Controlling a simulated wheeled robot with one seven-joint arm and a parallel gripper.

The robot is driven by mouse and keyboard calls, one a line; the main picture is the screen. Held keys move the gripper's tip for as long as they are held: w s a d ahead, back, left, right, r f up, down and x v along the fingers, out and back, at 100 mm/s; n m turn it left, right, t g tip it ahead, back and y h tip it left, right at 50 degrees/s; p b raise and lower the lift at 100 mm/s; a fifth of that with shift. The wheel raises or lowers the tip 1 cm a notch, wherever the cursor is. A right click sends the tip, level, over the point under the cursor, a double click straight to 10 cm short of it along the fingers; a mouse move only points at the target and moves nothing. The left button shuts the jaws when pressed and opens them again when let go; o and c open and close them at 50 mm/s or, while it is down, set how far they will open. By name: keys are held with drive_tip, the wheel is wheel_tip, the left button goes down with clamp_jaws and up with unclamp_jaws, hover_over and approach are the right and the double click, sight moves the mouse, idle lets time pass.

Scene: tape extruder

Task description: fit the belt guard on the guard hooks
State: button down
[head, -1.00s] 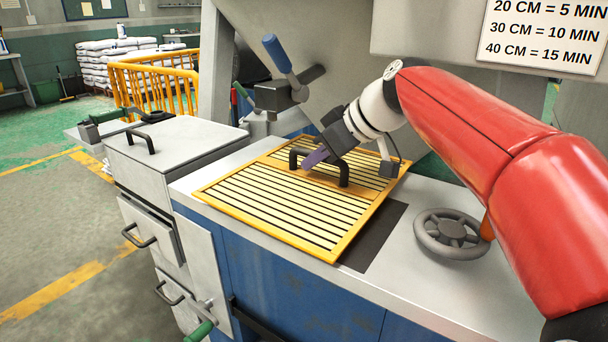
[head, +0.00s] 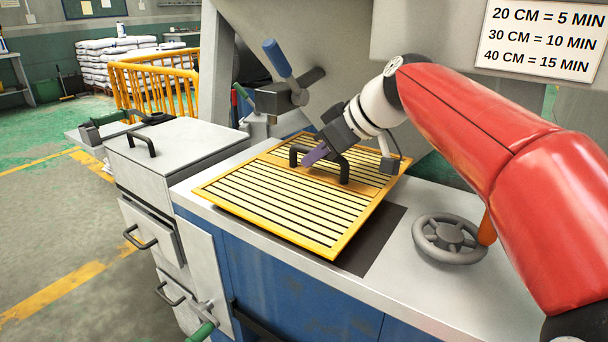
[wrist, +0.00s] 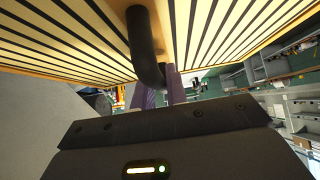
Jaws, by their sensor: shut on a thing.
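The belt guard (head: 290,210) is a yellow-orange slatted panel with a black handle on its upper middle. In the head view it is over the grey bench top and a dark patch, nearly flat, with a dark gap under its near edge. My gripper (head: 312,157) comes from the upper right and its purple fingers are shut on the handle. In the wrist view the fingers (wrist: 158,92) meet the black handle (wrist: 145,45), with the slats of the guard behind. I cannot make out the guard hooks in either view.
A grey handwheel (head: 450,238) stands on the bench right of the guard. A lever with a blue grip (head: 277,57) juts out above and behind it. A grey lidded box (head: 175,140) adjoins on the left. The sloped machine body rises behind.

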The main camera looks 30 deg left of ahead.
drive_tip(key=shift+r+p, duration=1.45)
drive_tip(key=shift+r, duration=0.7)
